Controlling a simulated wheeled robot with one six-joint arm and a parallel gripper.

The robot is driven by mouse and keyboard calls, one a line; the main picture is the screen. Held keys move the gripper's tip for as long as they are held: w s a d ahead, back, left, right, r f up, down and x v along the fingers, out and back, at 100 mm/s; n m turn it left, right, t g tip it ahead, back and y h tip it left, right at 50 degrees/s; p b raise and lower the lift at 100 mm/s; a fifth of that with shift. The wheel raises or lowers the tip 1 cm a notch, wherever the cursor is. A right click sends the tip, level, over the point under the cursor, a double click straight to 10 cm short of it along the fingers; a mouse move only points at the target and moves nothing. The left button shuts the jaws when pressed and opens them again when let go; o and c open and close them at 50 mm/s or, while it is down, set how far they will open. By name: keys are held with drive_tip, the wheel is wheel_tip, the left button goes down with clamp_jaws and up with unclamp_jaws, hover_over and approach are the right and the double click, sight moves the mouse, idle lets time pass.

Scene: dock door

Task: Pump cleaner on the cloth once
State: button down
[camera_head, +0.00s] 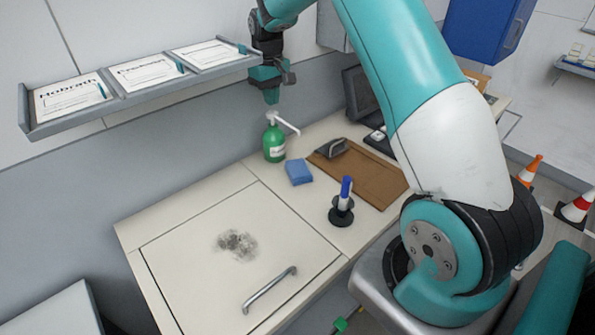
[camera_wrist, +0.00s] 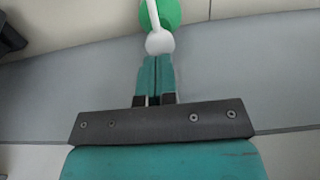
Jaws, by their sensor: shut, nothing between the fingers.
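A green pump bottle (camera_head: 274,143) with a white pump head and spout (camera_head: 285,122) stands upright at the back of the counter by the wall. A folded blue cloth (camera_head: 299,172) lies on the counter to its right and in front. My gripper (camera_head: 271,100) is shut and empty, pointing down just above the pump head. In the wrist view, the fingertips of my gripper (camera_wrist: 156,58) line up with the white pump head (camera_wrist: 159,42), and part of the green bottle (camera_wrist: 168,14) shows beyond it. I cannot tell whether the fingertips touch the head.
A dark smudge (camera_head: 237,245) marks the panel with a metal handle (camera_head: 269,290). A wall rack (camera_head: 140,84) with papers hangs left of my gripper.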

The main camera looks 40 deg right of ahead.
sight(272, 111)
drive_tip(key=shift+f, duration=0.15)
drive_tip(key=shift+f+b, duration=1)
drive_tip(key=shift+f, duration=0.8)
drive_tip(key=shift+r, duration=0.1)
drive_tip(key=shift+r+p, duration=1.55)
drive_tip(key=shift+r, duration=0.3)
wheel_tip(272, 111, up, 6)
drive_tip(key=p, duration=0.4)
drive_tip(key=shift+p, duration=0.3)
